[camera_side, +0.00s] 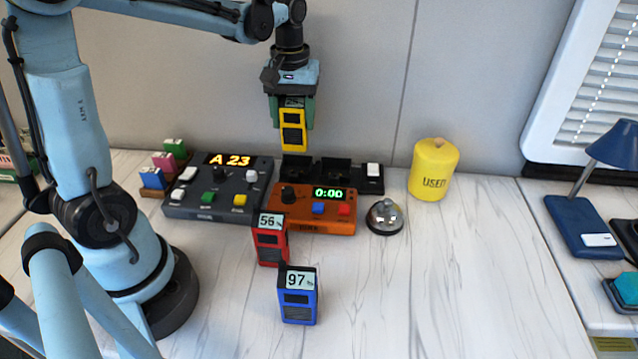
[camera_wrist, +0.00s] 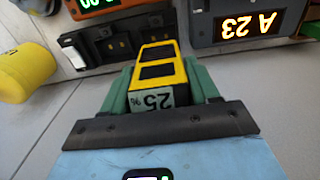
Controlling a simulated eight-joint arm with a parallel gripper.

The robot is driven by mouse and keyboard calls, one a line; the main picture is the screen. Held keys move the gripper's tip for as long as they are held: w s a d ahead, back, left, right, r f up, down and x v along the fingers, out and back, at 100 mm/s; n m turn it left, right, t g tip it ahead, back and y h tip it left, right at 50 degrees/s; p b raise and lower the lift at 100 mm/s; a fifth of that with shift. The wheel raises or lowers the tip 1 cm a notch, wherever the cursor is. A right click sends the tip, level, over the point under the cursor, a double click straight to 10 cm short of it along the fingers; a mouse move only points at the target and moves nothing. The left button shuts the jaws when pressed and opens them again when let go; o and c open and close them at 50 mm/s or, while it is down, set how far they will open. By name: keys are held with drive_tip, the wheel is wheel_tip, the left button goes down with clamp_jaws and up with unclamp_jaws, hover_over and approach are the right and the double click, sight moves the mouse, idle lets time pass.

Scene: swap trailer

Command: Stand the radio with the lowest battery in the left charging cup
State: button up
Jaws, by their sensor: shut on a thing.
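My gripper (camera_side: 291,108) is shut on a yellow radio (camera_side: 292,131), held upright in the air at the back of the table, in front of the wall. In the wrist view the yellow radio (camera_wrist: 160,67) sits between the green fingers and its display reads 25%. A black charging base with two dark cups stands below it; the left cup (camera_side: 297,166) is just under the radio, the right cup (camera_side: 334,170) beside it.
A grey console (camera_side: 219,212) showing A 23 and an orange timer (camera_side: 311,225) showing 0:00 stand before the charger. A bell (camera_side: 385,216) and a yellow USED container (camera_side: 433,169) are to the right. The front right table is clear.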

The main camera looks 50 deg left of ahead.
sight(293, 100)
drive_tip(key=shift+f, duration=2.45)
drive_tip(key=shift+f, duration=0.6)
drive_tip(key=o, duration=0.9)
drive_tip(key=shift+o, duration=0.2)
drive_tip(key=shift+r, duration=0.1)
drive_tip(key=shift+r, duration=5.45)
